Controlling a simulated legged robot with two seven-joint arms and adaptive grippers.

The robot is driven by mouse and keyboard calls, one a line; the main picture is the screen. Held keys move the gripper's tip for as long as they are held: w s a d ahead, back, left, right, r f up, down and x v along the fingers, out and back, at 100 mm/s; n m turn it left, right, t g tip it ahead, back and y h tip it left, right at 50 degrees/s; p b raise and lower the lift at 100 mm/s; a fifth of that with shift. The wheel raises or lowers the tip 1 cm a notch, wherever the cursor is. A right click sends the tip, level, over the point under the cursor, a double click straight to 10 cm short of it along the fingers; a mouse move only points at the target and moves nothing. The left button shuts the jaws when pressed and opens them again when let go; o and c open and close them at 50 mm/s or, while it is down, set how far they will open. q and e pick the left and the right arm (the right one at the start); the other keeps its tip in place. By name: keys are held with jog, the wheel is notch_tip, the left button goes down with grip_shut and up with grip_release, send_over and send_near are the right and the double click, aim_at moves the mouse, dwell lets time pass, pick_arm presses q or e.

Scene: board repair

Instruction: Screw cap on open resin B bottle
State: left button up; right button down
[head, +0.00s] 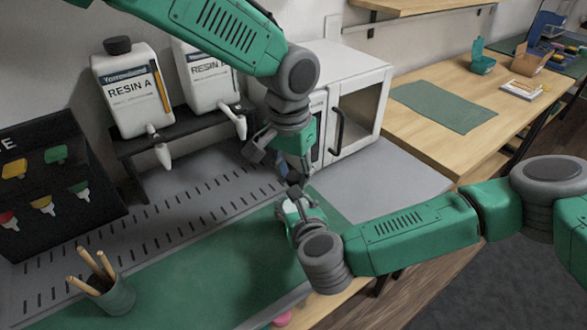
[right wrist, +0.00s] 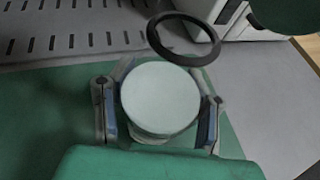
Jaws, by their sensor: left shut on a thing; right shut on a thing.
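The Resin B bottle (head: 207,79), white with a spout, stands on the dark rack beside the Resin A bottle (head: 126,91). My left arm hides its top, so its opening does not show. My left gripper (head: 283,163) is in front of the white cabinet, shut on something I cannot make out. My right gripper (head: 298,197) is just below it over the bench, shut on a white round object (right wrist: 160,98). A dark ring (right wrist: 184,40) shows just beyond that object in the right wrist view; what supports it is unclear.
The rack (head: 180,125) stands at the back of the grey slotted bench. A green mat (head: 200,275) covers the front, with a cup of sticks (head: 115,296) on it. The white cabinet (head: 355,95) is close behind my grippers. A dark brush board (head: 45,185) stands left.

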pick_arm(q)
jog(key=shift+w+f, duration=0.1)
jog(key=shift+f, duration=0.7)
dwell(0.5)
jog(key=m, duration=0.3)
jog(key=o, duration=0.7)
jog(key=shift+r, duration=0.1)
